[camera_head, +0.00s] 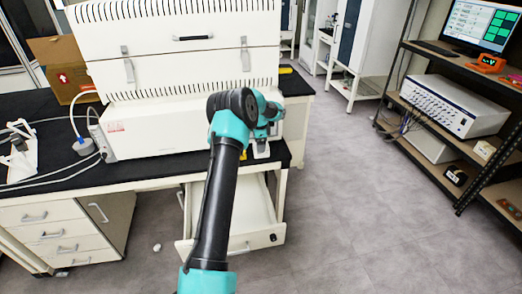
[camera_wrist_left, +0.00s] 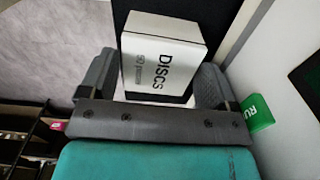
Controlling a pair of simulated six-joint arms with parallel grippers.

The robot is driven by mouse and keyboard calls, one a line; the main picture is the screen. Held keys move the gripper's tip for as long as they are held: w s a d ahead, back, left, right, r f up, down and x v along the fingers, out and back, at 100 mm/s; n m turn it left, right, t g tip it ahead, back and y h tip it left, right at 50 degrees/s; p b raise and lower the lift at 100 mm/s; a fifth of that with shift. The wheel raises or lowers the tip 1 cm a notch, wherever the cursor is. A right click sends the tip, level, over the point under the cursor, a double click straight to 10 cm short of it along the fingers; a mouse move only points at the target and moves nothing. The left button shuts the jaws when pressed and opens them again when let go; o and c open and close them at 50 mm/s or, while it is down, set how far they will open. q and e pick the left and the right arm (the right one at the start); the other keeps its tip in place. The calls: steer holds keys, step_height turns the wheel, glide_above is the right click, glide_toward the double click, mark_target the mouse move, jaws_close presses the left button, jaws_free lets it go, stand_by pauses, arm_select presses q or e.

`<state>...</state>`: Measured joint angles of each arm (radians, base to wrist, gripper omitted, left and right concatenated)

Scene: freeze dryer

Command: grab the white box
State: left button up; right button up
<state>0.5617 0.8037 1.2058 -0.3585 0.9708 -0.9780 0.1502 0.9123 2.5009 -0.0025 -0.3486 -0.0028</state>
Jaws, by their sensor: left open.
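The white box (camera_wrist_left: 165,55), printed "DISCS", stands on a black surface in the left wrist view. My left gripper (camera_wrist_left: 155,82) is open, with one grey finger on each side of the box. The box lies between the fingers, and I cannot tell whether either finger touches it. In the head view my left gripper (camera_head: 262,150) is small and partly hidden by my own arm, at the right end of the black bench top. I cannot make out the box clearly there. My right gripper is not in view.
A large white machine (camera_head: 170,130) stands on the bench just left of my gripper. A white drawer (camera_head: 262,212) hangs open below the bench. A green "RU" label (camera_wrist_left: 258,112) is close to the right finger. A shelf rack (camera_head: 455,180) stands at the right, across open floor.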

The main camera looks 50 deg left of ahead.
arm_select(q)
step_height(320, 180, down, 2)
steer(key=shift+f, duration=0.15)
stand_by(0.4)
steer(key=c, duration=0.6)
